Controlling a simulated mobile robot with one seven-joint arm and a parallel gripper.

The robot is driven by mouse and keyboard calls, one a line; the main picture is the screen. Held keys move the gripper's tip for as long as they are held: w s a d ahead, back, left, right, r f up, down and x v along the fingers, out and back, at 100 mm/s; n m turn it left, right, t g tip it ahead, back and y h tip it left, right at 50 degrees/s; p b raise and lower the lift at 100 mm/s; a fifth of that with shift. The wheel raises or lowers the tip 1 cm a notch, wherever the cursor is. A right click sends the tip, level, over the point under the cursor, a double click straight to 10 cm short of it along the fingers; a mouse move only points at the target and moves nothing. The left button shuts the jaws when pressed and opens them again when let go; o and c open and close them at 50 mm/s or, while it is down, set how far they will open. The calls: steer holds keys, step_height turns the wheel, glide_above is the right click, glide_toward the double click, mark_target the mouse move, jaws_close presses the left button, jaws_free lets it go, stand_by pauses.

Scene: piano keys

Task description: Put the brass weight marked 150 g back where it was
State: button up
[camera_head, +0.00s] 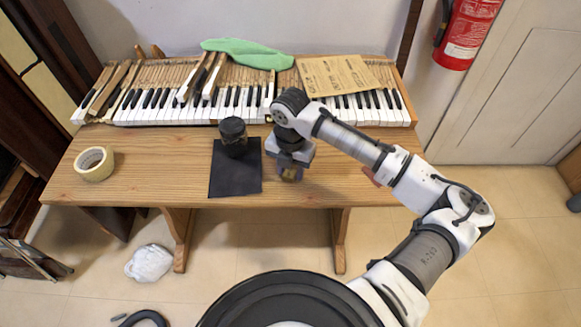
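My gripper (291,172) points down over the middle of the wooden table, just right of a black mat (222,182). A small brass-yellow patch (290,175) shows at its fingertips. It may be the brass weight, but no marking can be read. The fingers are too small and too covered by the wrist to tell whether they are shut on it, or whether it touches the table. A small dark and brass-coloured spot (269,119) shows at the front of the keys, too small to identify.
A dark lidded jar (233,136) stands on the mat. A tape roll (94,163) lies at the table's left. Piano keys (160,110) run along the back, some raised, with a green cloth (248,52) and brown cardboard (335,74) on top. The table front (150,175) is clear.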

mark_target(290, 172)
steer(key=shift+o, duration=1)
steer(key=shift+r, duration=0.25)
step_height(290, 172, up, 12)
steer(key=b, duration=0.2)
